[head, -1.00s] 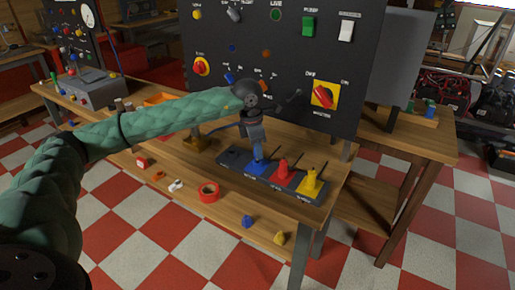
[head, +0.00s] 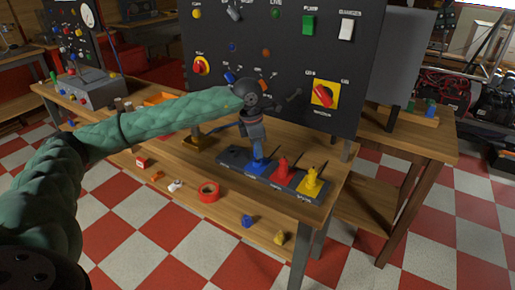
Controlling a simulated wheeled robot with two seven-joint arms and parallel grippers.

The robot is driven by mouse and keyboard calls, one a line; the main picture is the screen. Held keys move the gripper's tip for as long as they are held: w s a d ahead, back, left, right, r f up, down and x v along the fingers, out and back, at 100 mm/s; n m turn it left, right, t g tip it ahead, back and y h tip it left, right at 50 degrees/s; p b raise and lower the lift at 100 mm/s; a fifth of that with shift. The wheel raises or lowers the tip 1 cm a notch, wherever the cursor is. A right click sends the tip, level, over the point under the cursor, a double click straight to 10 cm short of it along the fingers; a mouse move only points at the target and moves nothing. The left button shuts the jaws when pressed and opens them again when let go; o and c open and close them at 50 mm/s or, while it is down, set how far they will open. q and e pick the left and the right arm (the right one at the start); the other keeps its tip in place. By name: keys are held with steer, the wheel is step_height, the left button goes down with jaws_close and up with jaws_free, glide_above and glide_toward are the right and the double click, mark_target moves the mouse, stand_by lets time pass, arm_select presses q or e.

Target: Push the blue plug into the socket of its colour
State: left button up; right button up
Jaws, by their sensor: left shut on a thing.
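My left gripper (head: 256,142) points down over the socket strip and is shut on the blue plug (head: 258,158). The plug stands upright above the blue socket (head: 256,168), low against it. I cannot tell how deep it sits, as the gripper and the small size hide the join. A blue cable runs left from the plug area. The dark end (head: 233,155) of the strip is bare. My right gripper is not in view.
A black switch panel (head: 290,70) rises just behind the strip. A blue piece (head: 247,222) and a yellow piece (head: 279,238) lie in front, lower down.

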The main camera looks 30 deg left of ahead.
arm_select(q)
steer(key=shift+b, duration=0.3)
stand_by(0.4)
steer(key=shift+f+b, duration=0.9)
steer(key=shift+f, duration=0.3)
steer(key=o, duration=1)
steer(key=shift+o, duration=0.2)
steer(key=shift+s+a+r+b, duration=0.1)
steer(key=shift+s+a+r, duration=0.05)
steer(key=shift+r, duration=1.15)
steer(key=shift+s+a+r+b, duration=0.1)
steer(key=shift+a+r+b, duration=0.05)
steer(key=shift+r, duration=1.1)
steer(key=shift+s+a+r+b, duration=0.1)
steer(key=shift+s+a+r, duration=0.05)
steer(key=shift+r, duration=1.15)
